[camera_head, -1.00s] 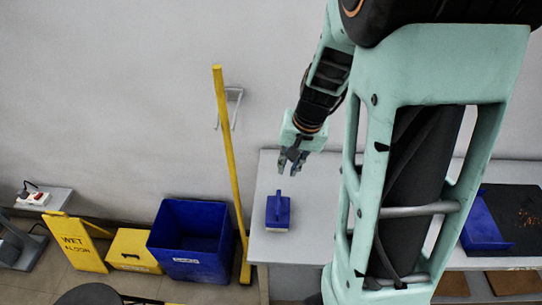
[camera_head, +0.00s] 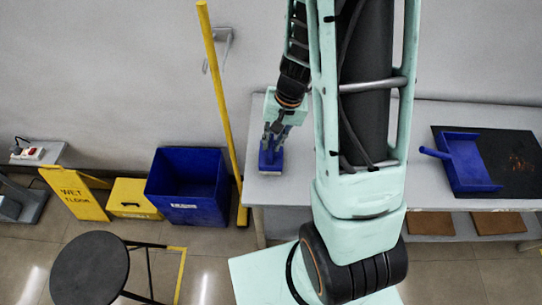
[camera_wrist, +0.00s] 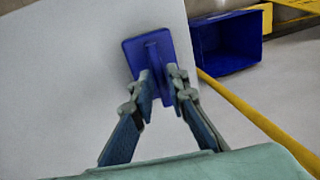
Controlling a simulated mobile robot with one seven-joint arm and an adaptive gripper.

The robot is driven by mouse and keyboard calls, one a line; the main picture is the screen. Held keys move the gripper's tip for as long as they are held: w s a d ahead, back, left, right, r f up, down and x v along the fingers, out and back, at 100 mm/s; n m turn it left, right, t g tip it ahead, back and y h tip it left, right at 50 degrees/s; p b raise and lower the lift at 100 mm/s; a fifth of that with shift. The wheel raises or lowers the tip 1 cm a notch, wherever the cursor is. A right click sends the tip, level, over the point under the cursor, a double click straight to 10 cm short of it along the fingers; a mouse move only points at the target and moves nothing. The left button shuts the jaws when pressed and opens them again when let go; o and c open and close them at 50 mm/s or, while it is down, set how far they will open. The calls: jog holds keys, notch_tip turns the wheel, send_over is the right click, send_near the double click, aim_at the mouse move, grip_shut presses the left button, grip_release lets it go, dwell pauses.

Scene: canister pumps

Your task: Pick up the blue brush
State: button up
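The blue brush (camera_head: 270,163) lies on the left end of the grey table (camera_head: 335,190) in the head view. In the wrist view the brush (camera_wrist: 136,52) shows a flat block with a raised handle. My gripper (camera_head: 273,142) is directly above the brush, pointing down. In the wrist view my gripper (camera_wrist: 162,82) is open, with one finger on each side of the handle. A gap seems to show between the fingers and the handle; whether either finger touches it I cannot tell.
A blue dustpan (camera_head: 468,163) lies on a dark mat (camera_head: 515,150) at the table's right. A yellow pole (camera_head: 221,95) leans by the table's left edge, beside a blue bin (camera_head: 187,188). A round stool (camera_head: 90,270) stands in front.

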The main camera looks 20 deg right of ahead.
jog(key=shift+w+a+f, duration=0.1)
jog(key=shift+f, duration=0.6)
jog(key=shift+w+a+f, duration=0.1)
jog(key=shift+f, duration=0.55)
jog(key=shift+c, duration=0.2)
grip_shut()
jog(key=shift+r, duration=0.1)
